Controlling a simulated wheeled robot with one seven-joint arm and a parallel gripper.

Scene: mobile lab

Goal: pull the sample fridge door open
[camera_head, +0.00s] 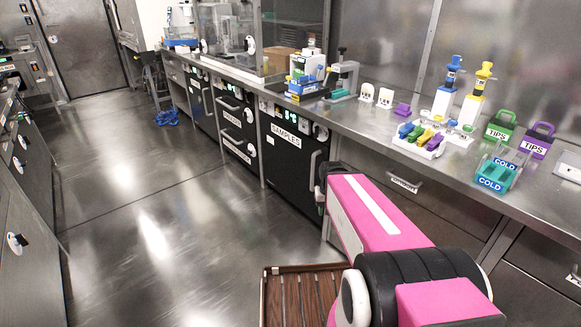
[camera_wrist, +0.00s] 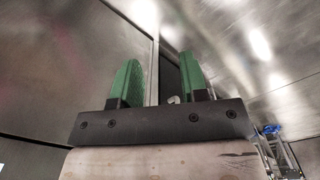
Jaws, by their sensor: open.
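The sample fridge (camera_head: 283,158) is a black-fronted unit under the steel counter, with a "SAMPLES" label near its top. Its door appears closed. A vertical grey handle (camera_head: 314,168) is at the door's right side, close to the dark end of my pink arm link. My gripper (camera_wrist: 160,82) shows in the wrist view with two green fingers apart. Nothing is clearly held between them; a dark strip and a small pale piece show behind. The gripper is not clearly seen in the head view, so its distance from the handle cannot be told.
The counter (camera_head: 352,118) above bears a multicoloured tube rack (camera_head: 420,139), pipettes, tip boxes and a teal cold box (camera_head: 493,178). Another black unit (camera_head: 237,125) stands left of the fridge. Open floor (camera_head: 150,215) lies in front. A slatted brown tray (camera_head: 268,296) is at the bottom.

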